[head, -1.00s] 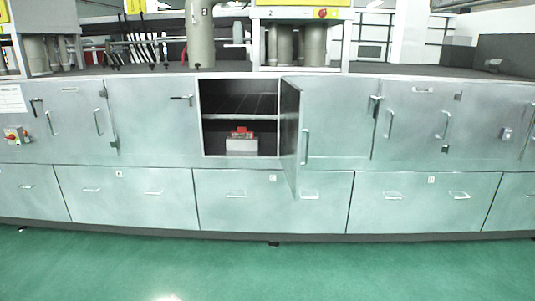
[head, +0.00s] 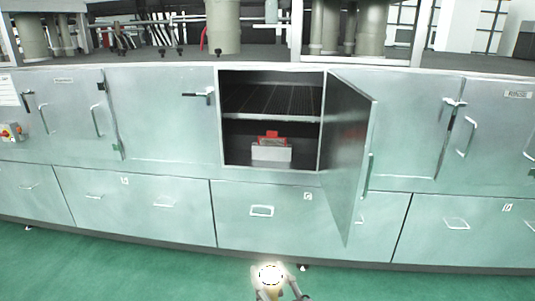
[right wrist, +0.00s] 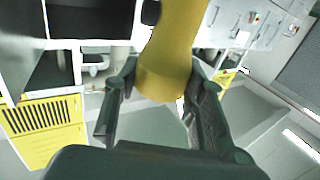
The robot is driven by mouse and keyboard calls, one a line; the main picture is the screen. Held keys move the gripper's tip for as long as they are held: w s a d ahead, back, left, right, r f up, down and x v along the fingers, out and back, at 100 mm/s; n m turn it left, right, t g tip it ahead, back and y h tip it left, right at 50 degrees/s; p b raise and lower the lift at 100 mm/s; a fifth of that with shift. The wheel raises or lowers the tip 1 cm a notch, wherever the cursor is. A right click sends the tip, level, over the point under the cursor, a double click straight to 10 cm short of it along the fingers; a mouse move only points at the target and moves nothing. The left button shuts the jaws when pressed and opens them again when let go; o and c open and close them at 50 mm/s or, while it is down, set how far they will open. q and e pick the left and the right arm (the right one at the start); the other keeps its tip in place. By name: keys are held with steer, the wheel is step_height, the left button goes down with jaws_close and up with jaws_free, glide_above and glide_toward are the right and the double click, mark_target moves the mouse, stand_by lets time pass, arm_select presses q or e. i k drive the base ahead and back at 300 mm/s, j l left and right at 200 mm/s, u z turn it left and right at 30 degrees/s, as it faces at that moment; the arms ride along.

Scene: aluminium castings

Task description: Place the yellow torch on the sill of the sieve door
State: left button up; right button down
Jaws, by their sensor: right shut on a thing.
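The yellow torch (right wrist: 172,55) is between the fingers of my right gripper (right wrist: 157,98) in the right wrist view. In the head view its glowing round end (head: 270,271) shows at the bottom centre, with my right gripper (head: 281,289) just below it, partly cut off by the frame. The gripper is shut on the torch. The open door (head: 347,155) of the cabinet swings out to the right of a dark opening. The opening's sill (head: 240,166) runs along its lower edge. The torch appears in front of and below this sill, apart from it. My left gripper is not in view.
Inside the opening are a dark shelf (head: 270,118) and a red item on a pale block (head: 271,153). The open door sticks out into the room on the right. Drawers with handles (head: 262,211) lie below. The green floor (head: 150,270) in front is clear.

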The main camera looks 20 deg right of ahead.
mark_target(270, 163)
steer(key=i+l, duration=0.2)
steer(key=i, duration=0.25)
steer(key=i+l, duration=0.2)
steer(key=i, duration=0.2)
steer(key=i+l, duration=0.2)
steer(key=i, duration=0.25)
steer(key=i+l, duration=0.2)
steer(key=i, duration=0.25)
